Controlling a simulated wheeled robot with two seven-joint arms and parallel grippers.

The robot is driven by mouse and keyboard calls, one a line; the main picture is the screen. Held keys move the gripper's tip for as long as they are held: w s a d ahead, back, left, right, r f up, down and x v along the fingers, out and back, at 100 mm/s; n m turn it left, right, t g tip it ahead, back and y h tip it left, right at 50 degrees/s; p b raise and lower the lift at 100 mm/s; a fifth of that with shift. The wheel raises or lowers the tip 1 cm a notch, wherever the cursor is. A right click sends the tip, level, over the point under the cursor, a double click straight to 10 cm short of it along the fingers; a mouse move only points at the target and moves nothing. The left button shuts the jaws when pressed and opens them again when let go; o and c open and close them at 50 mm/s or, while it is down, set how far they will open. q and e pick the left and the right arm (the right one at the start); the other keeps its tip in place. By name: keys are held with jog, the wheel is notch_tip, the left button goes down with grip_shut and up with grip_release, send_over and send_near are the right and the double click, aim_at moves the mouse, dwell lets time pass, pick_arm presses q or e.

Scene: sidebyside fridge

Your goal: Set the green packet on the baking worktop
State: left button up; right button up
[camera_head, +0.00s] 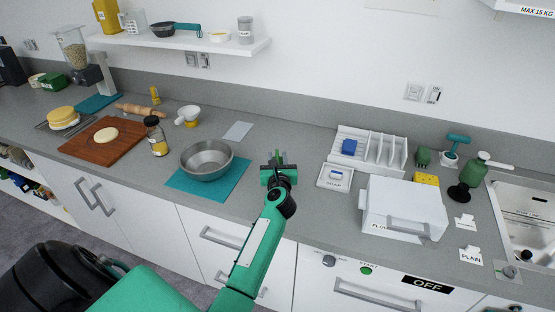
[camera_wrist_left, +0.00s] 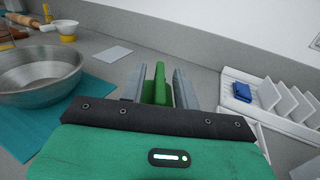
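My left gripper (camera_head: 278,166) is over the grey worktop (camera_head: 300,150), just right of the steel bowl (camera_head: 207,160). Its two grey fingers (camera_wrist_left: 158,88) stand on either side of a narrow green packet (camera_wrist_left: 158,80), seen edge-on, and appear shut on it. The packet's top also shows between the fingertips in the head view (camera_head: 284,157). Its lower part is hidden by the gripper, and I cannot tell whether it touches the worktop. My right gripper is in neither view.
The bowl stands on a teal mat (camera_head: 235,190). A jar (camera_head: 156,138), a chopping board (camera_head: 80,148) and a rolling pin (camera_head: 138,110) are farther left. A white rack (camera_head: 398,160), soap tray (camera_head: 335,184) and white bin (camera_head: 405,200) stand right. A pale card (camera_head: 238,131) lies behind the bowl.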

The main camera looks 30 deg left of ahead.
pick_arm(q)
jog(key=b+v, duration=0.2)
jog(key=v, duration=1)
